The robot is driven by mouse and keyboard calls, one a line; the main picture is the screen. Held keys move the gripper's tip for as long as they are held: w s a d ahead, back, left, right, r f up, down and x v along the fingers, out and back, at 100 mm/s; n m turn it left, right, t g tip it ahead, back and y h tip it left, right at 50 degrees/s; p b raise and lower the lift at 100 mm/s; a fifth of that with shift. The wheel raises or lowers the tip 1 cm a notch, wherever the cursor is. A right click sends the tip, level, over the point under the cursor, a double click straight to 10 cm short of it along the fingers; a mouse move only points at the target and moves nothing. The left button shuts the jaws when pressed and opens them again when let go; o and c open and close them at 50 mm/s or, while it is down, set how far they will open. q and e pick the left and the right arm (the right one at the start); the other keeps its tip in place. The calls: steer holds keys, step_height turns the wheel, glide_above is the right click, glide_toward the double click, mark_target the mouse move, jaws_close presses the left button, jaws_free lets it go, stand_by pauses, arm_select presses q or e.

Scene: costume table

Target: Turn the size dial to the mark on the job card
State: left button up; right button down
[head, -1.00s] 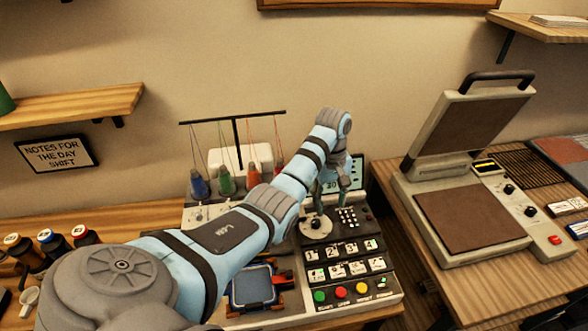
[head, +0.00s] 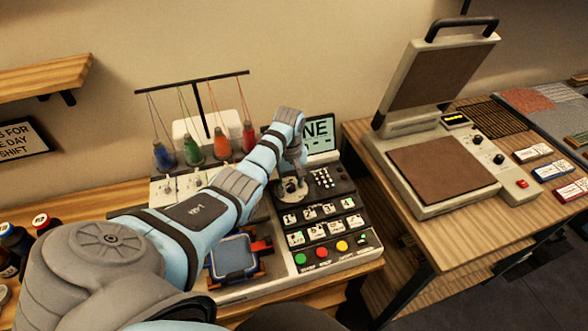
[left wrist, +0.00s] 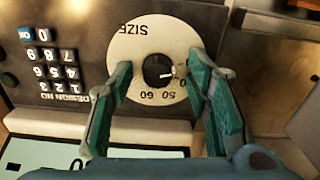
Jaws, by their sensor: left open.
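The size dial is a black knob (left wrist: 158,71) with a white pointer line, on a pale round plate marked SIZE (left wrist: 150,33). In the left wrist view the pointer is toward the picture's right; "50" and "60" read upside down below the knob. My left gripper (left wrist: 161,62) is open, with one green finger on each side of the knob and visible gaps between. In the head view my left gripper (head: 291,172) is over the dial plate (head: 287,197) and partly hides it. I cannot identify a job card. My right gripper is not in view.
A screen (head: 322,130) behind my arm shows "NE", its left part hidden. A keypad (head: 325,178) and several buttons (head: 322,253) lie close to the dial. Thread spools (head: 192,150) stand behind. A blue hoop frame (head: 235,256) is in front; an open heat press (head: 442,178) stands right.

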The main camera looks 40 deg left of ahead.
arm_select(q)
steer(key=shift+w+r, duration=0.1)
steer(key=shift+r, duration=0.05)
jaws_close()
steer(key=shift+p, duration=0.3)
steer(key=shift+r+m+p, duration=0.15)
steer(key=shift+m+p, duration=0.8)
steer(key=shift+m, duration=0.55)
steer(key=shift+m+p, duration=0.5)
steer(key=shift+m, duration=1)
jaws_free()
